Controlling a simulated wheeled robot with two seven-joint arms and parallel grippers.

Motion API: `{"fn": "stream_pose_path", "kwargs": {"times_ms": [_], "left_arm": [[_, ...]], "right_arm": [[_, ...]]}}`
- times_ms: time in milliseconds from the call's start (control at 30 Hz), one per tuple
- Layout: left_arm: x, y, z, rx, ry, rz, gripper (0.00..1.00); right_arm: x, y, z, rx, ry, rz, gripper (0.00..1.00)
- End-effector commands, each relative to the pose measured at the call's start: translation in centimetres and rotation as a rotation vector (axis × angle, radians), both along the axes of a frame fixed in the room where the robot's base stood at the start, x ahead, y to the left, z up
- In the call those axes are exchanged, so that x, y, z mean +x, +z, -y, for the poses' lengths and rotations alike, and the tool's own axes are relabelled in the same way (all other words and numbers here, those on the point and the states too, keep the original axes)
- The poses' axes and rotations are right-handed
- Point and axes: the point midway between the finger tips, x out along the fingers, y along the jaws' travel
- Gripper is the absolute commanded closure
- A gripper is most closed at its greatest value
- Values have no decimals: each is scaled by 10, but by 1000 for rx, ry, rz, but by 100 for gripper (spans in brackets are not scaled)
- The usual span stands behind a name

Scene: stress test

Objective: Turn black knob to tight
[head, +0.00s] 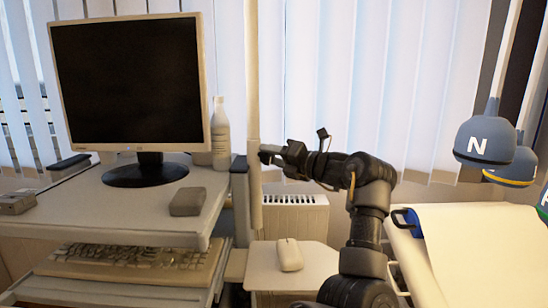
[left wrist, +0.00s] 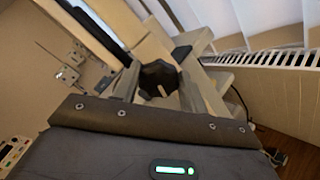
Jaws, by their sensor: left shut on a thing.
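The black knob (left wrist: 157,76) shows in the left wrist view, with lobed edges and a pale mark on its face. It sits between the two grey fingers of my left gripper (head: 271,152), which is shut on it. In the head view the gripper reaches left to the pale vertical post (head: 253,80) beside the monitor desk. The knob cannot be made out in the head view, where the gripper covers that spot. How far the knob is turned cannot be told. My right gripper is not in view.
A monitor (head: 130,85), a white bottle (head: 220,135) and a grey box (head: 187,201) stand on the desk left of the post. A white mouse (head: 289,254) lies on a small shelf below my arm.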

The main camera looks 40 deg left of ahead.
Motion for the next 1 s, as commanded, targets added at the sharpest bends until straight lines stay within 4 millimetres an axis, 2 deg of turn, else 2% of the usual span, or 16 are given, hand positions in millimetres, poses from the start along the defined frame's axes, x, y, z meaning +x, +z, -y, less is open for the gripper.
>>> {"fn": "stream_pose_path", "kwargs": {"times_ms": [267, 500, 1000], "left_arm": [[2, 2, 0, 3, -3, -256, 80], [2, 1, 0, 2, -2, -453, 80], [2, -1, 0, 2, -2, -662, 80]], "right_arm": [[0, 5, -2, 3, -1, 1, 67], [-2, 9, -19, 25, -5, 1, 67], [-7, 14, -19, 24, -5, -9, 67]]}}
